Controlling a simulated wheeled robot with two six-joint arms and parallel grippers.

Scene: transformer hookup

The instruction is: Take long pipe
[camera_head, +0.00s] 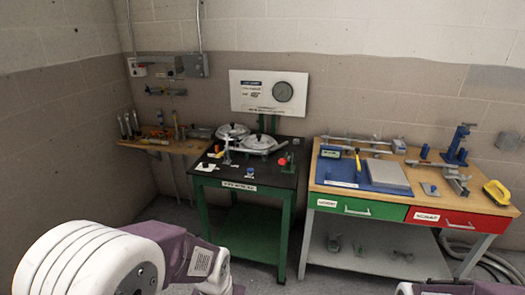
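Long thin grey pipe-like pieces (356,139) lie along the back of the wooden workbench on the right. They are small in this view, and I cannot tell for certain which one is the long pipe. My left arm comes in at the bottom left and part of my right arm shows at the bottom right edge. Both are well in front of the benches, and neither gripper's fingers show.
The wooden workbench (461,198) has green and red drawers and holds a blue mat (340,171), a blue vise (456,150) and a yellow-handled tool (496,192). A black-topped green table (226,179) with round metal lids stands left of it. A wooden shelf (163,149) with tools is in the corner.

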